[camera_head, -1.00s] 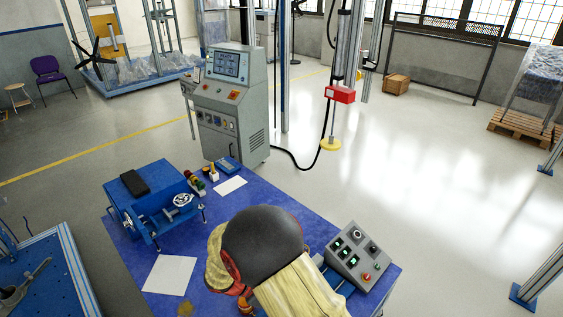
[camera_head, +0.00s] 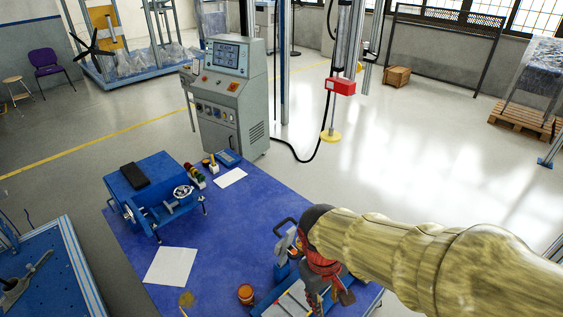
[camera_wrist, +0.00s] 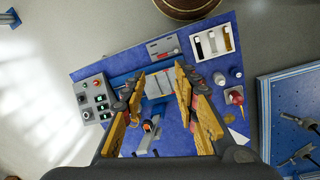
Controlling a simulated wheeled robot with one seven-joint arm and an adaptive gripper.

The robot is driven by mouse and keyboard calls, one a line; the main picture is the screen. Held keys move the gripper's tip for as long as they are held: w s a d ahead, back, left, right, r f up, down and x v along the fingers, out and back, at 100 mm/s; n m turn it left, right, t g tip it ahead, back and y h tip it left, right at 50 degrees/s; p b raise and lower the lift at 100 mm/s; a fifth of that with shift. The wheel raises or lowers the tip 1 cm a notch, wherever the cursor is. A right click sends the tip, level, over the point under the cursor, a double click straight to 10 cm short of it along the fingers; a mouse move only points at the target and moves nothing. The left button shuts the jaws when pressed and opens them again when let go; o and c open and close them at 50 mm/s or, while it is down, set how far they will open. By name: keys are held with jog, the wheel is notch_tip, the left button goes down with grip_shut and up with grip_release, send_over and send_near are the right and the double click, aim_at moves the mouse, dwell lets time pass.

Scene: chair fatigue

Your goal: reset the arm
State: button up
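My arm, in a yellow cover, reaches in from the right edge in the head view and bends down over the blue table (camera_head: 226,240). My gripper (camera_head: 322,296) hangs above the table's front right part. In the wrist view my gripper (camera_wrist: 163,75) shows two yellow fingers spread apart with nothing held between them. A blue and grey device with an orange-topped part (camera_wrist: 149,128) lies on the table below the fingers. Whether the fingertips touch anything below cannot be told.
A grey button box (camera_wrist: 96,98) stands on the table; my arm hides it in the head view. A blue machine (camera_head: 153,190), paper (camera_head: 171,266) and small round items also stand there. A grey control cabinet (camera_head: 228,100) stands behind.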

jog(key=s+d+r+m+t, duration=0.2)
jog(key=s+d+r, duration=0.1)
jog(key=r, duration=0.3)
jog(key=s+d+r+m+t+y, duration=0.1)
jog(key=s+d+r+m+t, duration=0.2)
jog(key=d+r, duration=0.2)
notch_tip(320, 180, up, 2)
jog(key=shift+d+r, duration=0.15)
jog(key=shift+d, duration=0.2)
jog(key=shift+s+a, duration=0.1)
dwell(1.0)
